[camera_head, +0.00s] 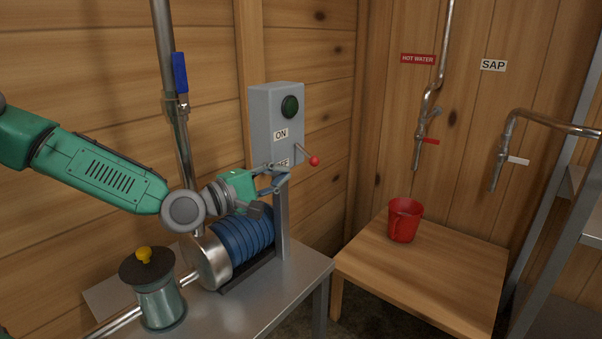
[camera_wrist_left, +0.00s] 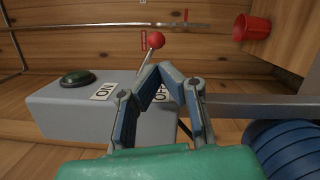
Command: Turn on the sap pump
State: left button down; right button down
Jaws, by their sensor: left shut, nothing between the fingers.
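The grey switch box (camera_head: 277,125) stands on a post beside the pump, with a dark green round button (camera_head: 290,106) near its top. An ON label (camera_head: 281,134) sits above the OFF label, which my gripper partly covers. A lever with a red ball (camera_head: 314,161) sticks out from the box's side; the ball also shows in the left wrist view (camera_wrist_left: 155,40). The blue ribbed pump motor (camera_head: 243,239) lies below. My left gripper (camera_head: 287,178) is shut and empty, in front of the box's lower part, just below the lever. I cannot tell whether it touches the lever.
A blue-handled valve (camera_head: 180,73) is on the vertical pipe at left.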

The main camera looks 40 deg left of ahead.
aim_at(306, 154)
pick_arm(q)
jog(key=b+x, duration=0.1)
jog(key=x, duration=0.4)
jog(key=shift+w+a, duration=0.15)
jog(key=shift+w, duration=0.15)
jog(key=shift+a+f+n+b, duration=0.1)
jog(key=shift+a+n+b, duration=0.2)
jog(key=shift+n, duration=0.2)
jog(key=shift+d+n, duration=0.4)
jog(key=shift+d, duration=0.05)
jog(key=shift+r+n+t+b, duration=0.3)
jog(key=shift+n+b, duration=0.1)
jog(key=shift+b, duration=0.1)
